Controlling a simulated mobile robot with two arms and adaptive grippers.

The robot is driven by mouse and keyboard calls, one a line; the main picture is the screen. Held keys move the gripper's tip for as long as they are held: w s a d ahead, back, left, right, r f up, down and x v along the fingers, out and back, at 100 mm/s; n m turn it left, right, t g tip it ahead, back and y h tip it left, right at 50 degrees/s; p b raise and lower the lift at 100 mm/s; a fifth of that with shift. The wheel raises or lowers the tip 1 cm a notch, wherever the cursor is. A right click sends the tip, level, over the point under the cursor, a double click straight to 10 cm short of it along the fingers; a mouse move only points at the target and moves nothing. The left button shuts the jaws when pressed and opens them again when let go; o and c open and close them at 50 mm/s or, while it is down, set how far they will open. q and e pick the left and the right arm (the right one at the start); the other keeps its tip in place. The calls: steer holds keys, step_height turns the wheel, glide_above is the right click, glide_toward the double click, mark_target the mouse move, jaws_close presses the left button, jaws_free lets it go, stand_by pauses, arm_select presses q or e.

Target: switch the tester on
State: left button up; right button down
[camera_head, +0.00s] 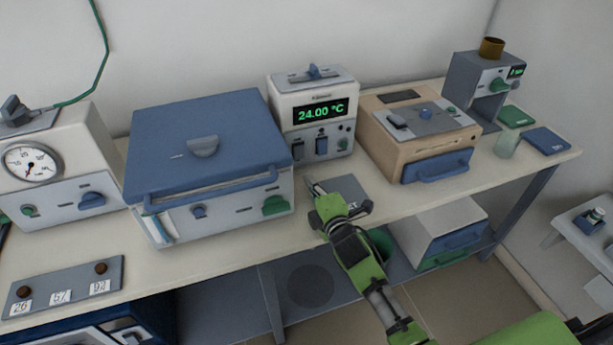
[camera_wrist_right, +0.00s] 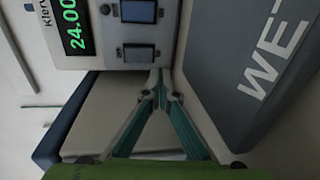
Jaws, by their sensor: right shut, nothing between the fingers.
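A white instrument with a lit green display reading 24.00 °C (camera_head: 313,88) stands at the back middle of the bench. No readable label tells which device is the tester. My right gripper (camera_head: 311,183) is shut and empty, low in front of this instrument. In the right wrist view its fingertips (camera_wrist_right: 165,80) meet just below one rocker; contact is unclear.
A grey mat marked WET (camera_head: 350,188) lies beside my right gripper. A blue-lidded box (camera_head: 205,150) stands left, a tan box (camera_head: 395,140) right. A grey device with a small green display (camera_head: 475,85) stands far right. A dial instrument (camera_head: 70,160) is far left.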

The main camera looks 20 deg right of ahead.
steer(key=s, duration=0.3)
steer(key=s+f, duration=0.1)
steer(key=s, duration=0.1)
steer(key=shift+s+d+b, duration=0.15)
steer(key=shift+s+b, duration=0.1)
steer(key=shift+b, duration=0.1)
steer(key=shift+s, duration=0.35)
arm_select(q)
steer(key=shift+w+d+f, duration=0.15)
steer(key=shift+w+f, duration=0.1)
steer(key=shift+w, duration=0.25)
steer(key=shift+w+d+f, duration=0.1)
steer(key=shift+w+f, duration=0.1)
steer(key=shift+w, duration=0.3)
arm_select(e)
steer(key=shift+s, duration=0.25)
